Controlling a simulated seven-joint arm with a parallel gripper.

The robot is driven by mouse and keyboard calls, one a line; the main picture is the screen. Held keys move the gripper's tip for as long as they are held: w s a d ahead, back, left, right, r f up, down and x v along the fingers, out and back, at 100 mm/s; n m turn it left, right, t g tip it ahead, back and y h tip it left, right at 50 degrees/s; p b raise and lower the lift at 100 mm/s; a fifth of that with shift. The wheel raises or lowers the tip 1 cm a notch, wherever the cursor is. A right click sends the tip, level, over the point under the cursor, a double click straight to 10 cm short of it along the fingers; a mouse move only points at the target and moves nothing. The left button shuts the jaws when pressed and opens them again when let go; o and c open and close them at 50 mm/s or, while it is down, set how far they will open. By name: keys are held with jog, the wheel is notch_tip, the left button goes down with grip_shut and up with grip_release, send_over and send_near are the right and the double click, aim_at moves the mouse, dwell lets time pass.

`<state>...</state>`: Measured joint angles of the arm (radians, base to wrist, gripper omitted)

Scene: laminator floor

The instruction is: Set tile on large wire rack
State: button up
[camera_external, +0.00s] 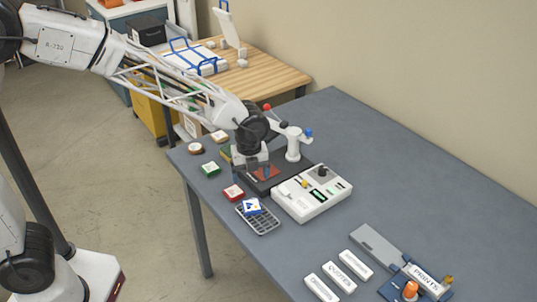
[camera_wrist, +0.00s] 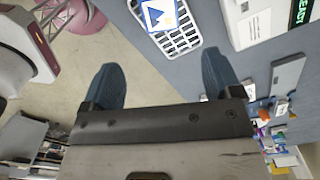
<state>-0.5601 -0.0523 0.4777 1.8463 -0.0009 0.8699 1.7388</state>
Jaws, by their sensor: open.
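A blue and white tile (camera_external: 252,206) lies on the grey wire rack (camera_external: 265,224), near the rack's upper-left end in the outside view. In the wrist view the tile (camera_wrist: 159,14) shows at the top edge, cut off, over the pale grid of the rack (camera_wrist: 182,40). I cannot tell whether the tile lies fully flat. My gripper (camera_external: 254,174) is up and behind the rack, near a dark platform, apart from the tile. In the wrist view my gripper (camera_wrist: 162,82) has its two blue fingers wide apart, with nothing between them.
A white machine (camera_external: 312,194) with knobs stands right of the rack, beside the dark platform (camera_external: 292,158). Red (camera_external: 233,193) and green (camera_external: 210,170) blocks sit near the left table edge. White labelled blocks (camera_external: 342,277) lie in front. The table's right side is clear.

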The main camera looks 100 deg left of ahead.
dwell(0.6)
jog(key=s+d+r+n+t, duration=0.1)
jog(key=s+d+r+n, duration=0.35)
jog(key=d, duration=0.65)
jog(key=s+d+r+n, duration=0.2)
jog(key=s+d+r, duration=0.45)
jog(key=d, duration=0.55)
jog(key=s+d+r+n+t, duration=0.1)
jog(key=s+d+r+n, duration=0.1)
jog(key=s+d+n, duration=0.5)
jog(key=s+d, duration=0.6)
jog(key=s, duration=0.3)
jog(key=shift+s+t, duration=0.3)
jog(key=shift+s, duration=0.05)
jog(key=shift+d+r, duration=0.1)
